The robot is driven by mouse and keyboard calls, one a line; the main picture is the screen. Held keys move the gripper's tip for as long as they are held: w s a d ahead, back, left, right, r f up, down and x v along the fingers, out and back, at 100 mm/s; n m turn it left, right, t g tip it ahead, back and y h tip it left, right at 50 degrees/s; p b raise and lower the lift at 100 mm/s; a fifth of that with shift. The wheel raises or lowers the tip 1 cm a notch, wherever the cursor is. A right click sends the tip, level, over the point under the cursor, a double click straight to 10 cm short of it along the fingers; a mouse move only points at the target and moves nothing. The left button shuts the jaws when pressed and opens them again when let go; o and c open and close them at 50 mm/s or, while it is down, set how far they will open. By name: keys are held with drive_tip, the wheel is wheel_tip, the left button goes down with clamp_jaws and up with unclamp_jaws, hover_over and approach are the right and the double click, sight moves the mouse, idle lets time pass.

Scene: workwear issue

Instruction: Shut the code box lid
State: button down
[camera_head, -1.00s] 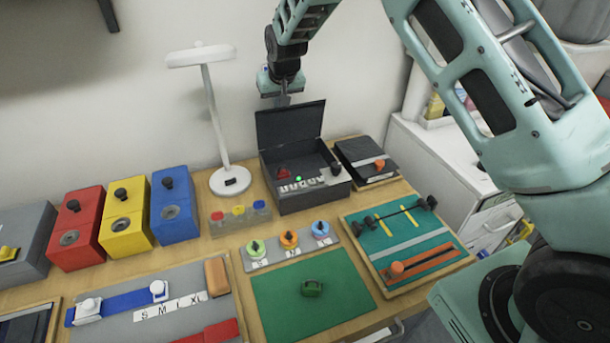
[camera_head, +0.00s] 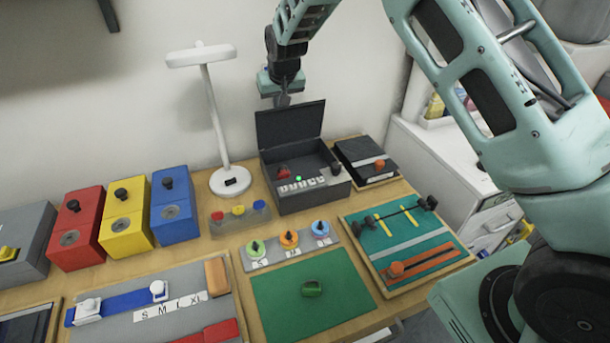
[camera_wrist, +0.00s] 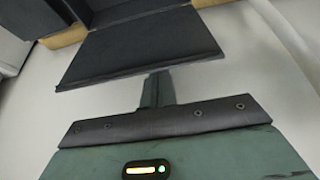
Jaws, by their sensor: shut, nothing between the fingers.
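The code box (camera_head: 305,199) is a dark grey box at the back of the table, with a red knob, a small green light and a row of white tiles inside. Its lid (camera_head: 291,123) stands open, raised at the back edge. My gripper (camera_head: 283,100) is shut and empty, above and behind the lid's top edge by the wall. In the wrist view the lid (camera_wrist: 140,45) lies just beyond the shut fingers (camera_wrist: 157,90), which look apart from it.
A black case with an orange knob (camera_head: 367,160) sits right of the box. A white lamp (camera_head: 219,120) stands left of it. Red, yellow and blue boxes (camera_head: 124,215) are farther left. A green mat (camera_head: 340,290) and a board with a bar (camera_head: 410,235) lie in front.

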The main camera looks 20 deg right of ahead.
drive_tip(key=shift+s, duration=0.15)
drive_tip(key=shift+s+b, duration=0.35)
drive_tip(key=shift+s, duration=0.9)
drive_tip(key=shift+s+f+b, duration=0.35)
drive_tip(key=shift+s+f, duration=0.05)
drive_tip(key=shift+s, duration=0.35)
drive_tip(key=shift+s+f+b, duration=0.35)
drive_tip(key=shift+s, duration=0.35)
